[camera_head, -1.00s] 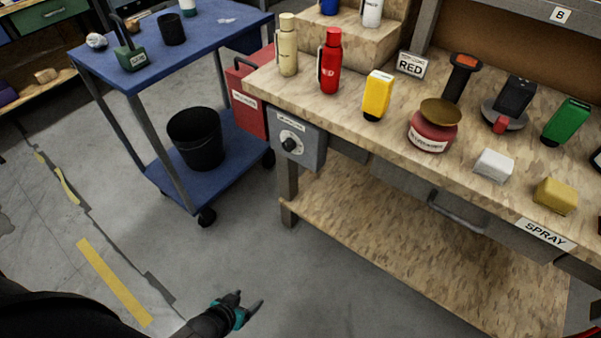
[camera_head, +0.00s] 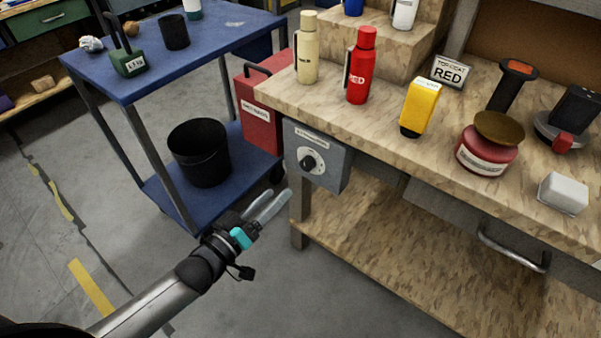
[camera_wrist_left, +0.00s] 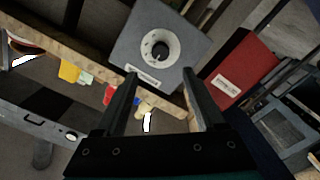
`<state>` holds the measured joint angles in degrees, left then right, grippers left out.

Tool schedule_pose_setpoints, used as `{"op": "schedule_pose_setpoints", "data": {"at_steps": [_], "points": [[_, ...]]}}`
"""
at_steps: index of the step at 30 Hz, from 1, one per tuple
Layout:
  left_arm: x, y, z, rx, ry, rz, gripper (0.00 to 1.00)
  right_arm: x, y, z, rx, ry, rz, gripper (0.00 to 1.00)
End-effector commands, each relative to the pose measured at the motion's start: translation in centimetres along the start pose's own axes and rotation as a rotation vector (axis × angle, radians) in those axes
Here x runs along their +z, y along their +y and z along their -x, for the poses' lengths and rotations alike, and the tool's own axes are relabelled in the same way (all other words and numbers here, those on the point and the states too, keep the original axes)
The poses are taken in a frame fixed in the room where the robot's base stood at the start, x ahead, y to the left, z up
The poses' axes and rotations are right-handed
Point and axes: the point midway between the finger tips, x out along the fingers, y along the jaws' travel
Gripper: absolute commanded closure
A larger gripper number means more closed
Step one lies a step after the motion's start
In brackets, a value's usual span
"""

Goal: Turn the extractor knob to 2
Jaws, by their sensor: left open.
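The extractor knob (camera_head: 308,163) is a black dial on a pale round plate, on the front of a grey control box (camera_head: 330,171) under the bench's left corner. The setting it points to is too small to read. In the left wrist view the knob (camera_wrist_left: 160,50) shows beyond the fingertips, near the top middle, on the grey box (camera_wrist_left: 128,43). My left gripper (camera_head: 276,201) is open and empty, below and left of the box, apart from the knob. It also shows in the left wrist view (camera_wrist_left: 160,78). My right gripper is not in view.
A blue cart (camera_head: 132,89) with a black bin (camera_head: 199,153) stands left of the bench. A red case (camera_head: 261,115) is beside the grey box. The wooden bench (camera_head: 385,142) holds bottles and spray gear. The floor in front is clear.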

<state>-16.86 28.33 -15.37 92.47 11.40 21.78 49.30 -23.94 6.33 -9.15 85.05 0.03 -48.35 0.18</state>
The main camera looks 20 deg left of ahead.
Motion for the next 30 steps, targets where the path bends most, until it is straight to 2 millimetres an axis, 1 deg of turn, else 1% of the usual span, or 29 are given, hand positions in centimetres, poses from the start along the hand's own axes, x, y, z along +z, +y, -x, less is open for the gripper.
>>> {"op": "schedule_pose_setpoints", "data": {"at_steps": [1,10,15,18,24,30], "points": [[0.1,-0.1,-0.8,0.001,0.002,0.000,0.29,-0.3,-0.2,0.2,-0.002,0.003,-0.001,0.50],[0.1,-0.1,-4.8,0.000,0.001,0.000,0.29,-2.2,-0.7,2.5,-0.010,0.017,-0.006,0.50],[0.1,-0.1,-7.2,0.001,0.002,-0.003,0.29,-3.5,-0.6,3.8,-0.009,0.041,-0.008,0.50],[0.1,-0.1,-8.4,0.000,0.000,-0.002,0.29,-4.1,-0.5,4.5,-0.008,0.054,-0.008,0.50],[0.1,-0.1,-9.7,-0.002,0.000,-0.001,0.29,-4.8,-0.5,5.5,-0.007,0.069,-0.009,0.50],[0.0,-0.1,-10.1,-0.002,-0.001,-0.001,0.29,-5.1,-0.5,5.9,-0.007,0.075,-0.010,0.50]]}}
